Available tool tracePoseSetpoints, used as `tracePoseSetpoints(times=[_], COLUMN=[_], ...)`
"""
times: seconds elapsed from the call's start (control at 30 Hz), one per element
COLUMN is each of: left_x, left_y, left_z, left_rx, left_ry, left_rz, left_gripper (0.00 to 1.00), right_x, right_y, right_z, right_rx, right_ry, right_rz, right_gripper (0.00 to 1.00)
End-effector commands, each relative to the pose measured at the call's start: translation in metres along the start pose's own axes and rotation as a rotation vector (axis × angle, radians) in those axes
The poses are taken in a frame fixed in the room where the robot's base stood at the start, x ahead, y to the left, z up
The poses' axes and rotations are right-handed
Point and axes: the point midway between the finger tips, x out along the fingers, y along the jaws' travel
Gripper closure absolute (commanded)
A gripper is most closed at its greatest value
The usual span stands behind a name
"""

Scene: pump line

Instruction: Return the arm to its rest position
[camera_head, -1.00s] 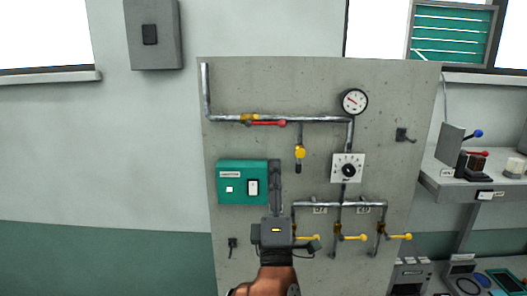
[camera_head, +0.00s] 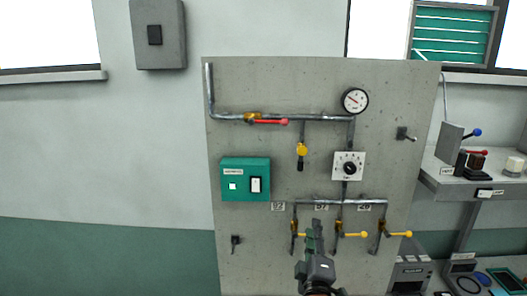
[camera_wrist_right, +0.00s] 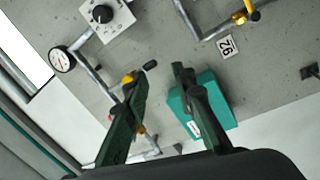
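My right gripper (camera_head: 315,232) is in front of the lower middle of the grey pump panel (camera_head: 250,225), its fingers pointing up. In the right wrist view its two dark green fingers (camera_wrist_right: 158,80) stand apart with no object between them. It covers part of the lower pipework in the head view. My left gripper is in neither view.
The panel carries a green switch box (camera_head: 246,193), a dial gauge (camera_head: 355,101), a rotary knob (camera_head: 349,167), a red-handled valve (camera_head: 268,122) and several yellow-handled valves. A shelf (camera_head: 475,188) with devices stands at right.

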Motion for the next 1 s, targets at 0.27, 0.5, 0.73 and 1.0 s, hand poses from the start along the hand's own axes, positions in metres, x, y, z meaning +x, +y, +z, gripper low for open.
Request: tracePoseSetpoints(times=[0.27,0.5,0.73,1.0], left_x=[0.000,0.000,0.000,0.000], left_y=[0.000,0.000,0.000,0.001], left_z=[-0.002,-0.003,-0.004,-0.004], left_rx=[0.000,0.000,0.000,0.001], left_ry=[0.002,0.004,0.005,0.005], left_rz=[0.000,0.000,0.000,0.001], left_gripper=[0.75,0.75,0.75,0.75], right_x=[-0.047,-0.141,-0.265,-0.372], right_y=[-0.144,-0.247,-0.315,-0.344], right_z=[0.143,0.251,0.330,0.371], right_rx=[0.258,0.478,0.670,0.797], right_ry=[-0.216,-0.457,-0.728,-0.958], right_rz=[-0.308,-0.535,-0.714,-0.824], right_gripper=[0.76,0.76,0.76,0.76])
